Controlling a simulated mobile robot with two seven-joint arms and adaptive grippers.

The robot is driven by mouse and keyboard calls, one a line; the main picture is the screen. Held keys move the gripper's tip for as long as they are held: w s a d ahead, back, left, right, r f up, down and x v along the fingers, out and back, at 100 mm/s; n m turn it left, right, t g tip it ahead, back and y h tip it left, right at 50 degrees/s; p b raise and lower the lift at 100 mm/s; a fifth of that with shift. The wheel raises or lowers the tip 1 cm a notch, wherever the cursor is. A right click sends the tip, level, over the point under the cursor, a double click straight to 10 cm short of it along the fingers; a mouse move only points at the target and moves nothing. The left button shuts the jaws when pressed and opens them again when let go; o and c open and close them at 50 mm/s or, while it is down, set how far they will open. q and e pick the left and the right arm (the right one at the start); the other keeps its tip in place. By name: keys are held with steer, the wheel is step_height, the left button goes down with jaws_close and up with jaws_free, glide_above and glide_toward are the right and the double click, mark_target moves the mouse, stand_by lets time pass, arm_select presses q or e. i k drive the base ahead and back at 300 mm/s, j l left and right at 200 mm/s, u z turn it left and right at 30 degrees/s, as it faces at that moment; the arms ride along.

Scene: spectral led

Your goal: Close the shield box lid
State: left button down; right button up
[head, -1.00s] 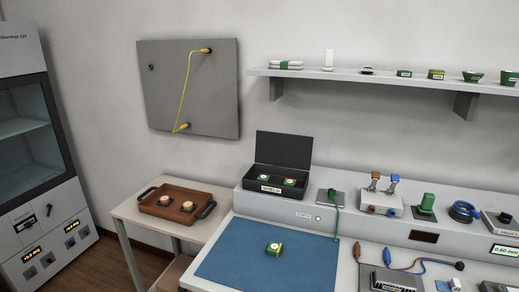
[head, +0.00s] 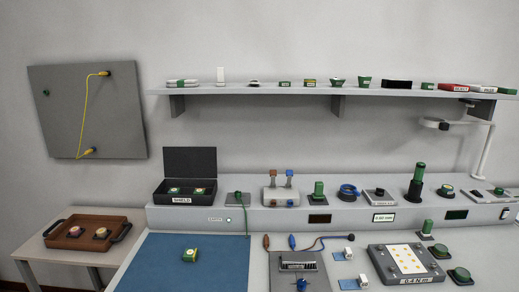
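The shield box (head: 183,197) is a black box with a white "SHIELD" label on its front. It sits at the left end of the raised grey ledge. Its lid (head: 190,161) stands open, upright at the back edge. Two small green-and-cream pieces (head: 174,190) lie inside it. Neither of my grippers shows in the head view.
A blue mat (head: 180,263) with a small green-and-yellow block (head: 190,255) lies in front of the box. A brown tray (head: 70,243) is on the side table. A wall shelf (head: 260,90) hangs above. Right of the box stand a green-topped plate (head: 238,198) and a clamp-like device (head: 281,195).

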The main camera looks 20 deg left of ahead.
mark_target(179, 162)
steer(key=j+z, duration=0.4)
steer(key=k+j+z, duration=0.1)
steer(key=j+z, duration=0.35)
steer(key=k+j+z, duration=0.1)
steer(key=j+z, duration=0.3)
